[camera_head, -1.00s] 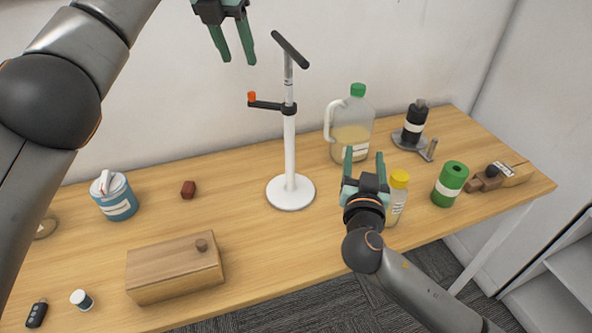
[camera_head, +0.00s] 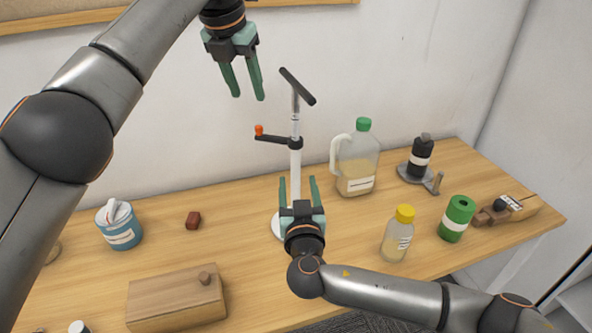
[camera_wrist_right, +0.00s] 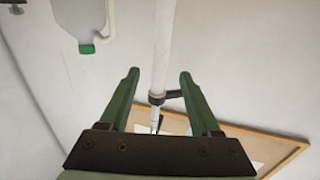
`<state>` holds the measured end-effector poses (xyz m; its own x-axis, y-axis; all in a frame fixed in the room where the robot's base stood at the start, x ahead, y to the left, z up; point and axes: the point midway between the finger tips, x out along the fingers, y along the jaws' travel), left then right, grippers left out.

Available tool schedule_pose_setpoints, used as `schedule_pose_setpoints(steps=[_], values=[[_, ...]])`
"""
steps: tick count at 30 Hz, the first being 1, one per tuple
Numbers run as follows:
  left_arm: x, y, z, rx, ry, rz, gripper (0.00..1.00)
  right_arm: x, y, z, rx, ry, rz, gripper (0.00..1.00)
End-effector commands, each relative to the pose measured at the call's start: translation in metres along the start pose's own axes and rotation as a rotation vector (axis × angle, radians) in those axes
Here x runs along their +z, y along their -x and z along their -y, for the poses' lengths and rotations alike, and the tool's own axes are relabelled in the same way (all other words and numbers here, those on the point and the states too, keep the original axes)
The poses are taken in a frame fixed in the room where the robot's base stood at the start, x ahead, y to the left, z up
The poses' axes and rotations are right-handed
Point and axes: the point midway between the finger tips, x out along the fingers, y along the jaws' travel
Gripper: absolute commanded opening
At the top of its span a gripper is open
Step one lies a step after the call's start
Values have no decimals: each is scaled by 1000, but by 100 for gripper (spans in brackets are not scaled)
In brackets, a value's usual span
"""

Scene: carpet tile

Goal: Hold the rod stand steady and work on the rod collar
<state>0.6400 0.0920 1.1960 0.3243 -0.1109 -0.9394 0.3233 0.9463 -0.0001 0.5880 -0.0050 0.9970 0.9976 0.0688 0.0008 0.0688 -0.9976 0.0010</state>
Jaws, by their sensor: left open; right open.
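The rod stand (camera_head: 295,170) stands upright on the table, a white post on a round white base, with a dark bar across its top. The black rod collar (camera_head: 295,143) sits partway up the post, with a side arm ending in an orange knob (camera_head: 259,130). My left gripper (camera_head: 248,97) is open and empty, above and left of the collar. My right gripper (camera_head: 298,182) is open, in front of the lower post, and hides part of the post and base. In the right wrist view the post (camera_wrist_right: 163,45) and collar (camera_wrist_right: 157,97) show between its open fingers (camera_wrist_right: 158,80).
A jug with a green cap (camera_head: 358,165) stands right of the post.

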Motion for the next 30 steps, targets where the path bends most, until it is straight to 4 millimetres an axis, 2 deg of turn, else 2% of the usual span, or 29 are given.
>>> schedule_pose_setpoints(steps=[6,12,18,27,30], values=[[0,0,0,0,0,0,50,-1,-37,0,1,3,-2,64],[0,0,0,0,0,0,50,0,-59,1,-1,1,-1,64],[0,0,0,0,0,0,50,0,-68,1,-1,0,1,64],[0,0,0,0,0,0,50,0,-69,0,-1,-1,1,64],[0,0,0,0,0,0,50,0,-69,0,-1,-1,1,53]])
